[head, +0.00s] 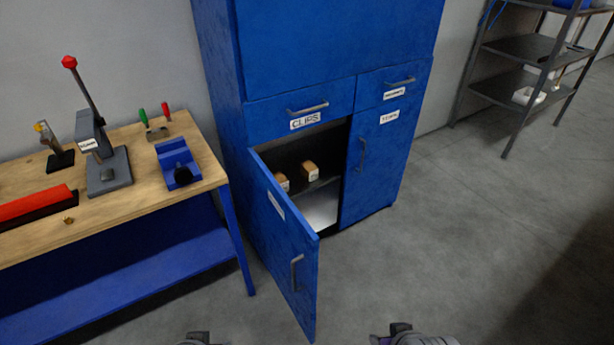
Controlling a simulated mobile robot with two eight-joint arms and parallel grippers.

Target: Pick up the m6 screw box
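Two small brown boxes with white labels sit on the inner shelf of the blue cabinet (222,110). One box (311,171) is near the middle of the opening. The other box (282,182) is farther left, partly hidden by the open door. Their labels are too small to read, so I cannot tell which is the m6 screw box. Only the tips of my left gripper (199,338) and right gripper (404,332) show at the bottom edge. Both are well short of the cabinet and apart from the boxes. Their finger opening is not visible.
The cabinet's left door (290,255) stands open toward me; the right door (372,160) is shut. A wooden workbench (125,210) with a press (103,165) and a blue vise (177,165) stands left. A dark shelf rack (530,50) stands back right. The floor (450,230) at right is clear.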

